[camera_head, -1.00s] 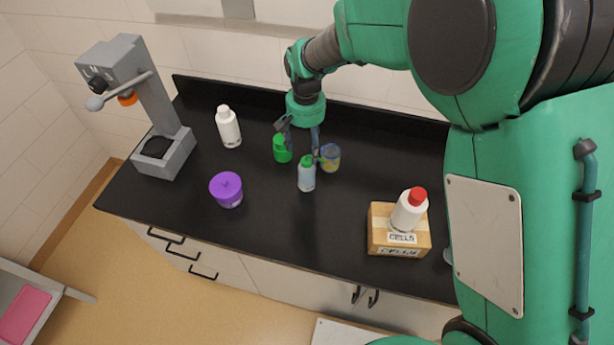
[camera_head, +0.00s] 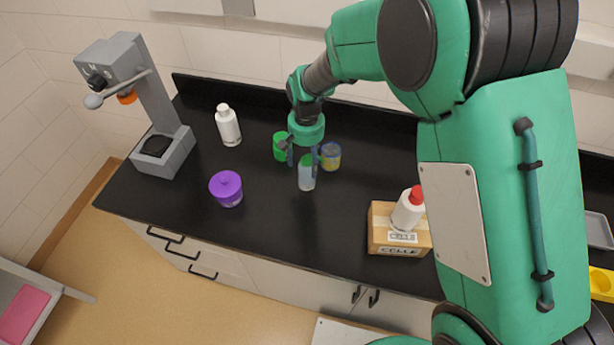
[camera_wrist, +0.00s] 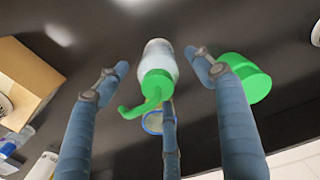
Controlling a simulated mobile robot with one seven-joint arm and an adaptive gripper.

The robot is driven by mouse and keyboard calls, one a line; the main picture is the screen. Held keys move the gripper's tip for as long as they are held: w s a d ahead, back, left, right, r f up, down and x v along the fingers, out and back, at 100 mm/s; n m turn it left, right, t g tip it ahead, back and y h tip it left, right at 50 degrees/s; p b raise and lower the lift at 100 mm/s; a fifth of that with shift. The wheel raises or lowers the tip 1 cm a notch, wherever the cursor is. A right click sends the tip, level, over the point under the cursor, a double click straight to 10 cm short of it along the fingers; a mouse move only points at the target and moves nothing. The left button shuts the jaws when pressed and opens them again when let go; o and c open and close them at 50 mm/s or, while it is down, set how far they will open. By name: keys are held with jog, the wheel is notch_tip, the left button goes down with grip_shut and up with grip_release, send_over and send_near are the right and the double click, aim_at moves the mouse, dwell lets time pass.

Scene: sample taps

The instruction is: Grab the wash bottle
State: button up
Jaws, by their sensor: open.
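The wash bottle (camera_head: 306,182), pale with a green top, stands upright on the black counter below my gripper (camera_head: 304,161). In the wrist view, its pale body (camera_wrist: 160,55) and green cap with a curved spout (camera_wrist: 152,88) show between my blue fingers. My gripper (camera_wrist: 158,75) is open, with its fingers spread around the bottle's top and apparently not touching it. In the head view, the fingers partly hide the bottle's top.
A green container (camera_head: 279,147) and a blue-and-yellow jar (camera_head: 330,157) stand close behind the bottle. A white bottle (camera_head: 228,126), purple pot (camera_head: 226,190) and grey machine (camera_head: 160,150) are left. A cardboard box (camera_head: 383,234) carries a red-capped bottle (camera_head: 407,212). The front middle counter is clear.

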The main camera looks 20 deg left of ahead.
aim_at(307, 172)
jog(key=shift+f, duration=0.4)
jog(key=shift+d+f+b, duration=0.1)
jog(key=shift+f+b, duration=0.2)
jog(key=shift+f, duration=2.35)
jog(key=shift+c, duration=0.2)
